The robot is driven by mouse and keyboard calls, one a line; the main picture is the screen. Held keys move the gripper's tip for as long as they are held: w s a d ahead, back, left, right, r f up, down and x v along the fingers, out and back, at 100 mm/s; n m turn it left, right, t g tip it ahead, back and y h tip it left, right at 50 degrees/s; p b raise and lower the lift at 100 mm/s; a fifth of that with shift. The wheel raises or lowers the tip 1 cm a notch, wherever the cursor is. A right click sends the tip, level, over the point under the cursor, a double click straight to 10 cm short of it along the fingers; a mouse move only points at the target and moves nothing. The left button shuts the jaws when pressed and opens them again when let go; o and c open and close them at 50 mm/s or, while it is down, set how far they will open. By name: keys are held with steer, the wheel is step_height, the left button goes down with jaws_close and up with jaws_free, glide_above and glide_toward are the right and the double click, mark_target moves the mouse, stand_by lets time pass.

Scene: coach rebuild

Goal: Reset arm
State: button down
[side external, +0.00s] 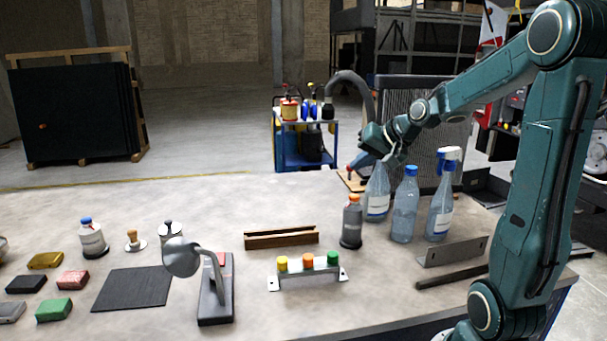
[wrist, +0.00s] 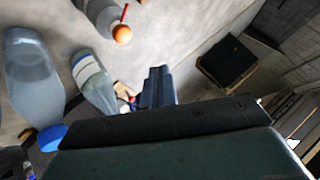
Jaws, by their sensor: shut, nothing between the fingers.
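My gripper (side external: 372,150) is raised over the far side of the table, above and behind the plastic bottles. In the wrist view its fingers (wrist: 158,82) are together and hold nothing. A clear bottle with a white label (side external: 377,200) stands just below it. A blue-capped bottle (side external: 405,212) and a spray bottle with a blue and white head (side external: 440,210) stand to its right. Bottles (wrist: 28,75) also show at the left of the wrist view. My gripper appears apart from them, though the exact gap is unclear.
On the table are a grey bottle with an orange cap (side external: 351,225), a wooden channel (side external: 268,239), a button bracket (side external: 308,274), a lamp (side external: 183,257), a dark mat (side external: 133,289) and several coloured blocks (side external: 54,309). The back left of the tabletop (side external: 220,195) is clear.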

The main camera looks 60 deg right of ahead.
steer(key=shift+a, duration=0.1)
steer(key=s+a+r+n+g, duration=0.1)
steer(key=s+a+n, duration=0.15)
steer(key=a, duration=0.45)
steer(key=s+a+r+n+g, duration=0.1)
steer(key=s+a+n, duration=0.15)
steer(key=a, duration=0.55)
steer(key=s+a+f+n+g+y, duration=0.1)
steer(key=s+a+n, duration=0.4)
steer(key=s+a, duration=0.3)
steer(key=shift+s+f+n, duration=0.35)
steer(key=shift+s+n, duration=0.05)
steer(key=shift+s, duration=1.45)
steer(key=shift+a, duration=0.1)
